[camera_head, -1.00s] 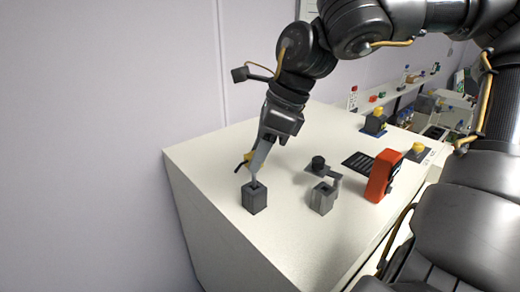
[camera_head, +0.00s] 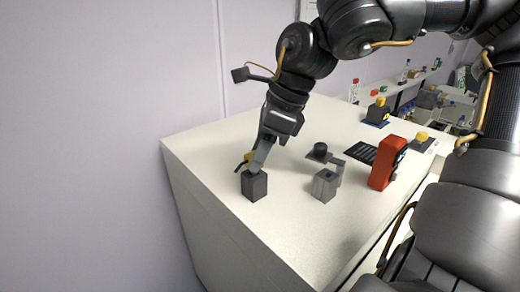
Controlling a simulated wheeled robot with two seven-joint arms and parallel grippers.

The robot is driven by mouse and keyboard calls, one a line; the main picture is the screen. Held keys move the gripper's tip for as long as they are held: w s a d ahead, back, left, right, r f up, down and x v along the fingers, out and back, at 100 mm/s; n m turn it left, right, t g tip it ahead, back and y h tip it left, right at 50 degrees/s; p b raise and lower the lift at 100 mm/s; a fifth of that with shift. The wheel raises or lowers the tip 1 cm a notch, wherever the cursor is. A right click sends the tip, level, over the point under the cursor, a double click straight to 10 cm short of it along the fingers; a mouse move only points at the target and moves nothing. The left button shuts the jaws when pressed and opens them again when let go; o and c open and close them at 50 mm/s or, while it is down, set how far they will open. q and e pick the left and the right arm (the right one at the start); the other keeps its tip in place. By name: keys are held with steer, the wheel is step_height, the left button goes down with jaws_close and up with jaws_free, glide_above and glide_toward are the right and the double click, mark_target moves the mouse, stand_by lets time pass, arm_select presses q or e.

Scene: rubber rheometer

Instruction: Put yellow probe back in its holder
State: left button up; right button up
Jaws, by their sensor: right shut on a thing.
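My right gripper (camera_head: 258,166) comes down from above, at the left front of the white table. It is shut on the yellow probe (camera_head: 248,157), whose yellow part and dark end stick out to the left of the fingers. The fingers hide the rest of the probe. Directly below is a dark grey block (camera_head: 255,187), apparently the holder. The fingertips overlap its top edge in the view. I cannot tell whether the probe's tip is inside it. My left gripper is not in view.
A lighter grey block (camera_head: 324,187) with a side arm stands to the right. A red handheld meter (camera_head: 387,164) stands farther right. A black round knob (camera_head: 320,149), a black slotted plate (camera_head: 361,153) and yellow-topped devices (camera_head: 377,111) are behind. The table's front left (camera_head: 215,170) is bare.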

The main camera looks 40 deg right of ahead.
steer(key=shift+f+b, duration=0.55)
steer(key=shift+f, duration=0.15)
steer(key=o, duration=1.1)
steer(key=shift+r, duration=0.1)
step_height(320, 180, up, 5)
steer(key=p, duration=0.3)
steer(key=shift+p, duration=0.35)
